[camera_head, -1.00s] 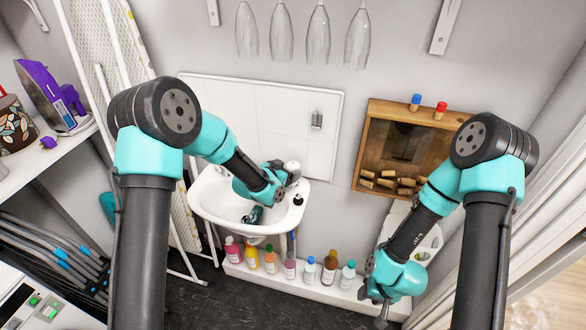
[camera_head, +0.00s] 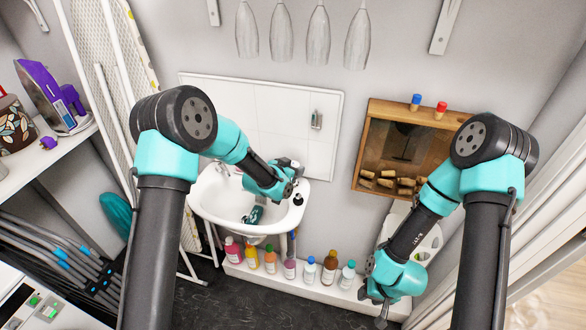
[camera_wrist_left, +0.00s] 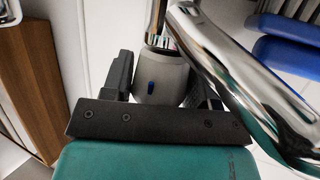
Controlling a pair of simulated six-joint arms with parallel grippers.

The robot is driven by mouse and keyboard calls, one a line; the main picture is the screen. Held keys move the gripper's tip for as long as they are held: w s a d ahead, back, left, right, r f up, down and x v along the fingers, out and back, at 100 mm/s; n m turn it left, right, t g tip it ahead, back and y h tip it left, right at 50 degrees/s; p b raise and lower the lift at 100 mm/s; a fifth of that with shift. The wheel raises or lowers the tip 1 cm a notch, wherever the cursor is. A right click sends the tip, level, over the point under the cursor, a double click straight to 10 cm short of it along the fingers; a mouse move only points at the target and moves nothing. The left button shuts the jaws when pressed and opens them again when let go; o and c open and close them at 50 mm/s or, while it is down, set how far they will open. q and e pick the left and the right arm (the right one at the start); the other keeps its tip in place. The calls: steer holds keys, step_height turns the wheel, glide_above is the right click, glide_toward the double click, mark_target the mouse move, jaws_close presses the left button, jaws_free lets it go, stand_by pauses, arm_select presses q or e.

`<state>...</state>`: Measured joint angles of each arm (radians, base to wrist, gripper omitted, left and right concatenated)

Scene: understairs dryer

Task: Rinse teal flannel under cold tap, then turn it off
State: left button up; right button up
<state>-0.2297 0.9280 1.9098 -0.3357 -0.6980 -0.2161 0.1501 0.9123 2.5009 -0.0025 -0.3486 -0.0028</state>
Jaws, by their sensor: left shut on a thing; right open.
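The teal flannel (camera_head: 254,214) lies crumpled in the white basin (camera_head: 208,204), below my left forearm. My left gripper (camera_head: 290,180) is at the basin's back right. A chrome spout (camera_wrist_left: 235,80) runs close past the right finger. My gripper hides most of this tap in the head view, and I cannot tell whether water runs. My right gripper (camera_head: 382,305) is open and empty, low at the right, away from the basin.
Several bottles (camera_head: 309,270) stand on a low white ledge below the basin. A wooden box with corks (camera_head: 362,150) hangs right of it. Glasses (camera_head: 318,35) hang above. An ironing board and shelves (camera_head: 60,150) crowd the left. Dark floor shows in front.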

arm_select(q)
steer(key=shift+c, duration=1.1)
steer(key=shift+d+n+t+y, duration=0.1)
steer(key=shift+n+t+y, duration=0.2)
steer(key=shift+n+y, duration=0.15)
steer(key=shift+n+t+y, duration=0.4)
steer(key=shift+n+y, duration=0.35)
steer(key=shift+n+t+y, duration=0.5)
steer(key=shift+n+y, duration=1.2)
steer(key=shift+y, duration=0.2)
steer(key=shift+n, duration=0.3)
steer(key=o, duration=0.9)
steer(key=shift+c, duration=0.2)
steer(key=shift+s, duration=0.1)
steer(key=v, duration=1.7)
steer(key=shift+s+d, duration=0.2)
steer(key=shift+d, duration=0.05)
